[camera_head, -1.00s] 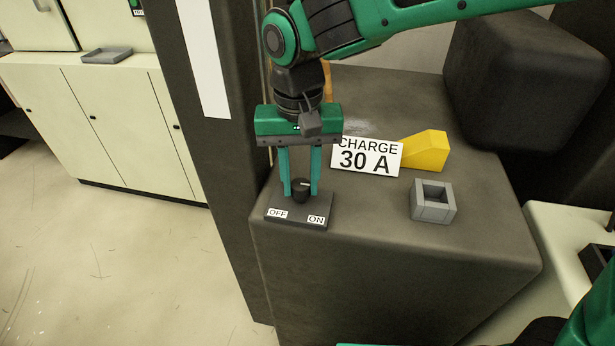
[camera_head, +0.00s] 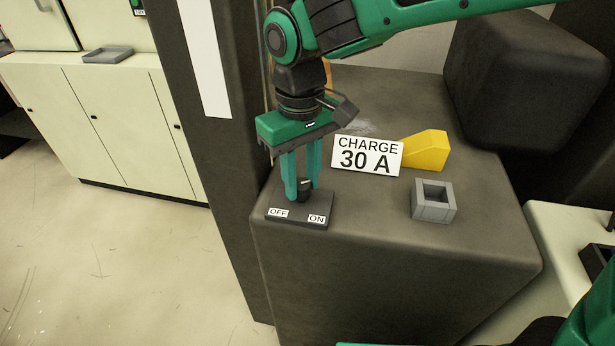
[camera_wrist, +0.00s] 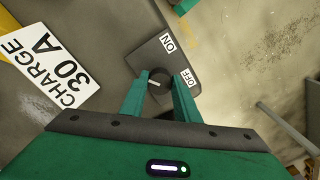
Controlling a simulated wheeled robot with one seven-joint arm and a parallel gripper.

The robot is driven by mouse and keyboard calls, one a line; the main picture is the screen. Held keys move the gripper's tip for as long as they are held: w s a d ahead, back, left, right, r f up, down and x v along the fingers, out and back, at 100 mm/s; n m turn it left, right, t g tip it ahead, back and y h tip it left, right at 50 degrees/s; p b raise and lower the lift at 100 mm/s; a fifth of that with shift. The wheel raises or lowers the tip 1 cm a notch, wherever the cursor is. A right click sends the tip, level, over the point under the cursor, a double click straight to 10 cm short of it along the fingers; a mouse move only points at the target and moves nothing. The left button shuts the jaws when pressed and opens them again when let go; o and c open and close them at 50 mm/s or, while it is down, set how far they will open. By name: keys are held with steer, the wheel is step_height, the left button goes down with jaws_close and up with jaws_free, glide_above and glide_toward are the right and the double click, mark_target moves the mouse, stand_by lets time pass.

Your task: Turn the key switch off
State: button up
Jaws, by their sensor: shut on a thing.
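The key switch is a black knob (camera_head: 305,185) on a dark base plate (camera_head: 298,219) with a white OFF label (camera_head: 278,212) at left and an ON label (camera_head: 317,219) at right. My gripper (camera_head: 303,193) points down and is shut on the knob, a green finger on each side. In the wrist view the knob (camera_wrist: 158,76) sits between the fingertips, with a pale mark on its top. The ON label (camera_wrist: 168,43) and the OFF label (camera_wrist: 187,78) both show there. The fingers partly hide the knob in the head view.
A white CHARGE 30 A sign (camera_head: 366,156) leans by a yellow block (camera_head: 428,151) behind the switch. A grey square holder (camera_head: 433,201) stands to the right. A dark post (camera_head: 215,150) rises at left.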

steer(key=n, duration=0.5)
steer(key=shift+d+f+n, duration=0.1)
steer(key=shift+n, duration=0.2)
steer(key=n, duration=0.5)
steer(key=shift+n, duration=0.4)
steer(key=o, duration=1.1)
steer(key=shift+c, duration=0.2)
steer(key=shift+w, duration=0.1)
